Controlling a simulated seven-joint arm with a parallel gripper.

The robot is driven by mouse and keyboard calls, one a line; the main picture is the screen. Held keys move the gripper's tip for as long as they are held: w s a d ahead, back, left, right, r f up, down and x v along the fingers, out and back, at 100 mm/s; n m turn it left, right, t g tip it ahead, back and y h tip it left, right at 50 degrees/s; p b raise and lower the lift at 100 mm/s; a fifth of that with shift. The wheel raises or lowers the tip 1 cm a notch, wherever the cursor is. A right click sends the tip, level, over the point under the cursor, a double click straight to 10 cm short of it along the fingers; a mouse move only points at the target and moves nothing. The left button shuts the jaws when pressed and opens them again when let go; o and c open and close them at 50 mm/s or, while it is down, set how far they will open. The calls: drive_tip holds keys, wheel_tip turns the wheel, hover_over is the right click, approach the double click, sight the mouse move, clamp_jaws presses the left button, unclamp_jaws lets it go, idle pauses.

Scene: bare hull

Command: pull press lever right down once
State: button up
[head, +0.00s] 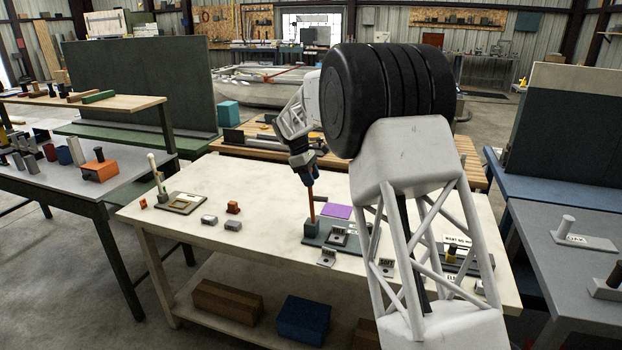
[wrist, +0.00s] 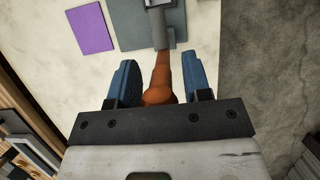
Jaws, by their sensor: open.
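An upright orange lever (head: 311,203) rises from a dark grey-green base plate (head: 312,240) on the cream workbench. In the wrist view the lever (wrist: 161,80) stands between my two blue fingers, its rounded knob close to the palm. My gripper (head: 305,168) is at the lever's top end, pointing down. It is open, and in the wrist view (wrist: 160,65) a gap shows on each side of the lever. The base plate also shows in the wrist view (wrist: 118,22). My arm hides part of the bench to the right. I cannot tell which lever the task calls right.
A purple pad (head: 337,211) lies beside the base plate. Small labelled grey blocks (head: 327,257) stand at its front. Another plate (head: 182,203) with a pale upright handle is at the bench's left. The bench between them holds a few small blocks and is otherwise clear.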

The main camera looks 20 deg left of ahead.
drive_tip(key=shift+f, duration=0.15)
clamp_jaws()
drive_tip(key=shift+d, duration=0.2)
idle(0.3)
